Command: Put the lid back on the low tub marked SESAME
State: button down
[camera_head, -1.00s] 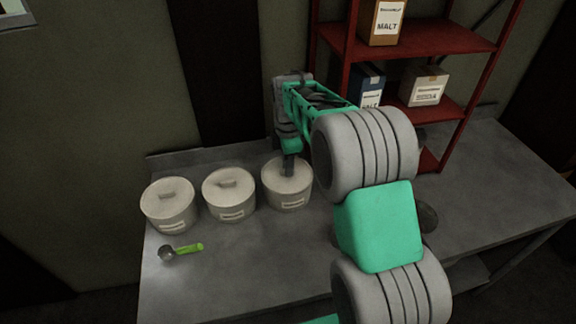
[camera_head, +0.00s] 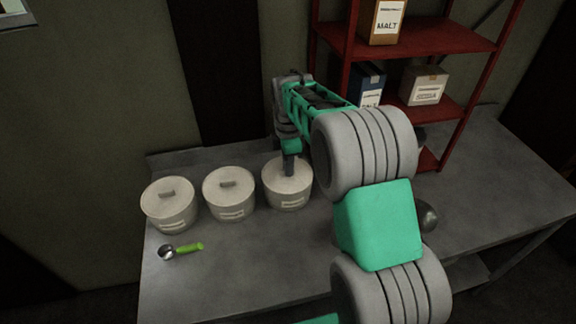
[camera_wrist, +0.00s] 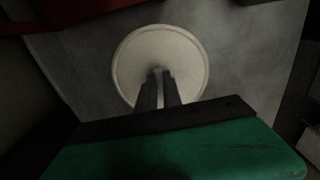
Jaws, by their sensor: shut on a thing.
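Three low white tubs stand in a row on the grey worktop. The right tub (camera_head: 288,195) has a pale lid (camera_head: 300,178) on top, and my gripper (camera_head: 289,172) points down onto it from above. In the wrist view the round lid (camera_wrist: 185,60) is seen from above, and my gripper (camera_wrist: 159,82) is shut on its central handle. The lid looks level and sits at the tub's rim; I cannot tell whether it is fully seated. The tub labels are too small to read, so I cannot tell which one says SESAME.
The left tub (camera_head: 169,208) and middle tub (camera_head: 230,197) both have lids on. A scoop with a green handle (camera_head: 189,247) lies in front of them. A red shelf (camera_head: 425,40) with boxes stands at the right. A dark round object (camera_head: 428,214) sits partly behind my arm.

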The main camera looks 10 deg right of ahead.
jog(key=c, duration=1.4)
grip_release()
jog(key=shift+c, duration=0.2)
jog(key=shift+o, duration=0.4)
jog(key=o, duration=0.4)
jog(key=shift+r+p, duration=2.45)
jog(key=shift+r, duration=1.05)
grip_shut()
